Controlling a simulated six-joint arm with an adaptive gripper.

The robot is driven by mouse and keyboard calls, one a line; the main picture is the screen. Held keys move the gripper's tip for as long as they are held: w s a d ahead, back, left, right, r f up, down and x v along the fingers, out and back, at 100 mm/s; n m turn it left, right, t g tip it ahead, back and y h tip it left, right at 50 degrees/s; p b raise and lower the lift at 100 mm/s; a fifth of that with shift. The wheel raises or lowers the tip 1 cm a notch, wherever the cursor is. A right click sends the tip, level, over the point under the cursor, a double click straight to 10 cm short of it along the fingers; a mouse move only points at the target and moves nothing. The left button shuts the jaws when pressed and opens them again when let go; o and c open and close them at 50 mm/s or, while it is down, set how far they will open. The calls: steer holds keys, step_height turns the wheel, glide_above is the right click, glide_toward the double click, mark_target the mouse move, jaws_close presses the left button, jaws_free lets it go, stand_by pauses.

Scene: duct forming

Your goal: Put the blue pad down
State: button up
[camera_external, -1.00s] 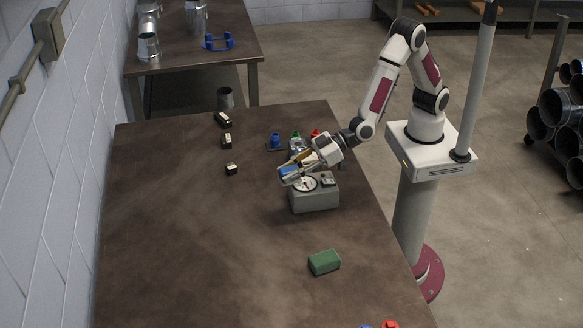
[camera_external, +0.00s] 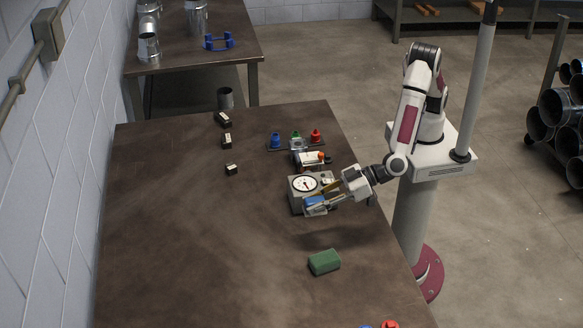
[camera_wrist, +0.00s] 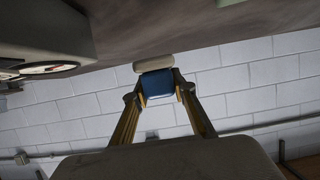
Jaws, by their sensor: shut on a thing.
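The blue pad (camera_external: 314,203) is held between the fingers of my gripper (camera_external: 316,205), in front of the grey gauge box and above the brown table (camera_external: 200,240). In the wrist view the blue pad (camera_wrist: 157,83) shows between my gripper's two yellowish fingers (camera_wrist: 160,90), with a pale beige layer along its edge. My gripper is shut on it and tilted, reaching in from the right. How far the pad is above the table is hard to tell.
The grey box with a round dial (camera_external: 305,184) stands right beside the pad. A green block (camera_external: 324,262) lies nearer the camera. Small black blocks (camera_external: 227,141) lie left.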

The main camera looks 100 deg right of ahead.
steer(key=shift+f, duration=0.1)
stand_by(0.3)
glide_above(314, 235)
steer(key=shift+w+f, duration=0.1)
steer(key=shift+f, duration=2.95)
steer(key=shift+f, duration=1.85)
steer(key=shift+f, duration=0.15)
steer(key=o, duration=1.1)
